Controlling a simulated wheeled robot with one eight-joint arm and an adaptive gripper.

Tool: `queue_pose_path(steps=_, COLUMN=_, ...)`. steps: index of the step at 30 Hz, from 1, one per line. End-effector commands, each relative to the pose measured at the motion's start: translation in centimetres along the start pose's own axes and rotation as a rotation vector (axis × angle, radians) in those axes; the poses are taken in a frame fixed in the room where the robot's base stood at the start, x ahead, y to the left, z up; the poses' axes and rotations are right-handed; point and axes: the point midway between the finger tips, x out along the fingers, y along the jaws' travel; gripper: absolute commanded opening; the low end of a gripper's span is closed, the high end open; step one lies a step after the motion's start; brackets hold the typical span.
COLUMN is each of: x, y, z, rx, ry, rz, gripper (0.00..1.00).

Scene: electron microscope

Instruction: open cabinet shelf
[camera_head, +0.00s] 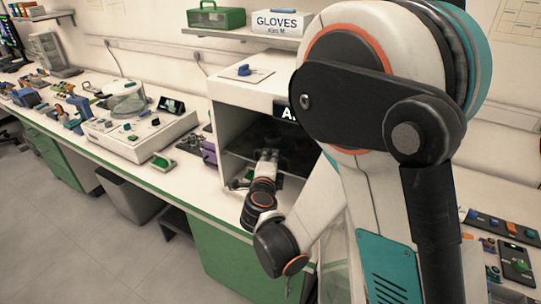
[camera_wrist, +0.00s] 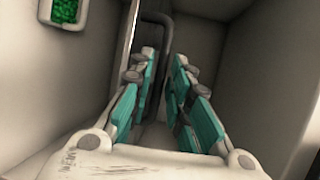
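A white cabinet (camera_head: 222,92) stands on the bench, its front open onto a dark interior. A dark shelf-like panel (camera_head: 240,152) shows inside it. My arm reaches into the cabinet's lower part, and my gripper (camera_head: 267,156) is small and partly hidden there. In the wrist view my gripper (camera_wrist: 164,55) points into a pale compartment, with its two teal-padded fingers apart. A dark bent bar (camera_wrist: 166,32), like a handle, runs between and beyond the fingertips. A gap seems to show on both sides of it. I cannot tell whether either finger touches it.
Pale walls stand close on both sides of my gripper. A green-filled item (camera_wrist: 66,12) shows at the upper left. A white bench machine (camera_head: 140,132) and a small green-topped item (camera_head: 163,162) are left of the cabinet. A glove box (camera_head: 280,22) sits on the shelf above.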

Motion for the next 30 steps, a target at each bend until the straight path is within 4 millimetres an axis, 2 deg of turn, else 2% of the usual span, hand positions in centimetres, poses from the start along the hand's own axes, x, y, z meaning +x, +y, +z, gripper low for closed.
queue_pose_path(steps=3, x=1.7, y=0.1, z=-0.1, rx=-0.001, ry=0.001, rz=0.0, gripper=0.17)
queue_pose_path(steps=7, x=2.7, y=0.1, z=-0.1, rx=-0.001, ry=0.001, rz=-0.001, gripper=0.17)
queue_pose_path(steps=18, x=3.1, y=0.0, z=0.0, rx=-0.001, ry=0.0, rz=0.0, gripper=0.17)
queue_pose_path(steps=21, x=3.1, y=0.0, z=0.0, rx=-0.001, ry=0.0, rz=0.0, gripper=0.0)
queue_pose_path(steps=30, x=3.2, y=0.0, z=0.2, rx=-0.001, ry=0.0, rz=0.0, gripper=0.0)
